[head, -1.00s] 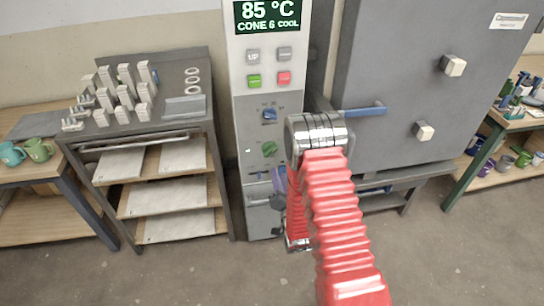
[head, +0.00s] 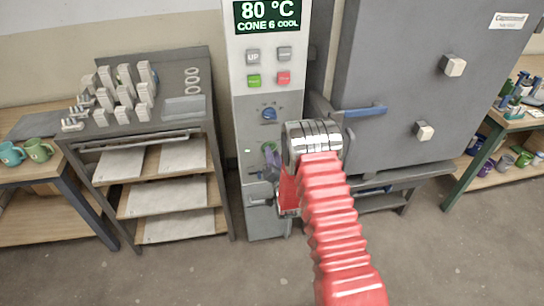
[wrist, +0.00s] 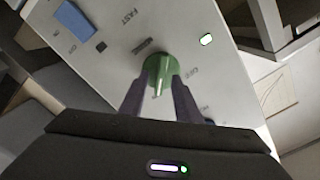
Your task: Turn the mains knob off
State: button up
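The green mains knob (head: 269,147) is on the grey control panel, below a blue knob (head: 268,114). It also shows in the wrist view (wrist: 160,68), with its ridge pointing down the picture. My gripper (wrist: 160,82) is open, with one dark purple finger at each side of the green knob. The fingertips are close to the knob's sides; I cannot tell whether they touch it. In the head view my arm hides part of the gripper. Small printed labels surround the knob, too blurred to read fully.
The panel display (head: 266,15) reads 80 °C, cone 6 cool. A small light (wrist: 206,40) is lit on the panel. The kiln door with its blue handle (head: 364,111) stands right of the panel. A shelf rack (head: 150,140) stands left.

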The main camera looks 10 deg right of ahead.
grip_shut()
dwell(0.4)
